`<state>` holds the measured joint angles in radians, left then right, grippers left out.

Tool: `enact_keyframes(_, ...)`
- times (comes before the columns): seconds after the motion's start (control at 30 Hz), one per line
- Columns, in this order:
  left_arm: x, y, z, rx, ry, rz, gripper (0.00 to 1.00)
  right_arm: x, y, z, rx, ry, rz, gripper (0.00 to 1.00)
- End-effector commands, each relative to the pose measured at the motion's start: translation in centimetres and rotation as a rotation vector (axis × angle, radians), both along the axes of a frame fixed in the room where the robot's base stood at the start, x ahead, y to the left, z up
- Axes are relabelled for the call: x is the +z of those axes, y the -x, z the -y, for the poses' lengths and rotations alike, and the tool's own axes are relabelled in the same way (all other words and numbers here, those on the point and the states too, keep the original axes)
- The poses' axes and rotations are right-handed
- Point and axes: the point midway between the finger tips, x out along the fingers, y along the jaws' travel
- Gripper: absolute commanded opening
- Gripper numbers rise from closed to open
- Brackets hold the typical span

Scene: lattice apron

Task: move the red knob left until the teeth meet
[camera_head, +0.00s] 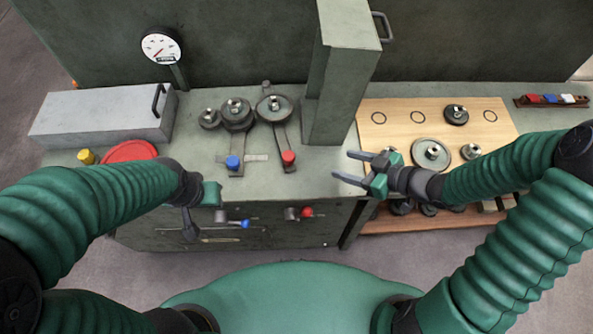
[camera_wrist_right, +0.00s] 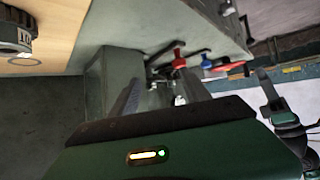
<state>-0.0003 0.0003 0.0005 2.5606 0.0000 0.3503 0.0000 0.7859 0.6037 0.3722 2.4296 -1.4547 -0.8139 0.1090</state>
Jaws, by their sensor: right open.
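The red knob (camera_head: 288,158) stands on the near end of a grey lever that carries a gear (camera_head: 273,107) at its far end. To its left, a blue knob (camera_head: 233,163) sits on another lever below a gear stack (camera_head: 236,113). I cannot tell whether the teeth touch. My right gripper (camera_head: 342,166) is open and empty, to the right of the red knob and apart from it. In the right wrist view the red knob (camera_wrist_right: 179,60) shows beyond the fingers. My left gripper (camera_head: 200,207) hangs near the bench's front edge, left of the blue knob; its jaws are unclear.
A green post (camera_head: 340,90) rises behind my right gripper. A wooden board (camera_head: 395,130) with gears lies to the right. A red disc (camera_head: 130,151), a yellow knob (camera_head: 86,156) and a grey box (camera_head: 100,115) are left. Small red (camera_head: 307,212) and blue handles show on the bench front.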

Motion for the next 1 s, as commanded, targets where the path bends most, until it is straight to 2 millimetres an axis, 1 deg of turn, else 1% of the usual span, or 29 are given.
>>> enact_keyframes(0.03, -1.0, 0.0, 0.0, 0.000, 0.000, 0.001, 0.36, -0.3, 0.6, -0.8, 0.043, -0.060, 0.030, 0.55)
enact_keyframes(0.13, -1.1, 0.0, 0.0, 0.000, 0.000, 0.001, 0.36, 0.6, 1.3, -2.0, 0.098, -0.119, 0.064, 0.55)
enact_keyframes(0.2, -1.1, -0.1, 0.0, 0.000, 0.000, 0.002, 0.36, 0.7, 1.2, -2.8, 0.110, -0.125, 0.067, 0.55)
enact_keyframes(0.27, -1.3, -0.1, 0.0, 0.001, 0.000, 0.002, 0.36, 0.4, 0.8, -3.5, 0.111, -0.122, 0.066, 0.55)
enact_keyframes(0.37, -1.8, -0.1, -0.1, 0.001, 0.000, 0.002, 0.36, -0.6, -0.2, -5.1, 0.111, -0.123, 0.065, 0.55)
enact_keyframes(0.63, -3.3, 0.0, -0.1, 0.001, 0.000, 0.001, 0.36, -3.4, -3.8, -10.1, 0.109, -0.127, 0.066, 0.55)
enact_keyframes(0.8, -3.8, 0.0, 0.0, 0.000, 0.000, 0.001, 0.36, -4.7, -5.7, -13.2, 0.107, -0.125, 0.065, 0.55)
enact_keyframes(0.9, -3.9, 0.0, 0.0, 0.000, 0.000, 0.001, 0.36, -5.2, -6.5, -14.3, 0.106, -0.123, 0.065, 0.55)
enact_keyframes(1.0, -4.0, 0.0, 0.0, 0.000, 0.000, 0.001, 0.36, -5.4, -6.8, -15.0, 0.105, -0.121, 0.066, 0.55)
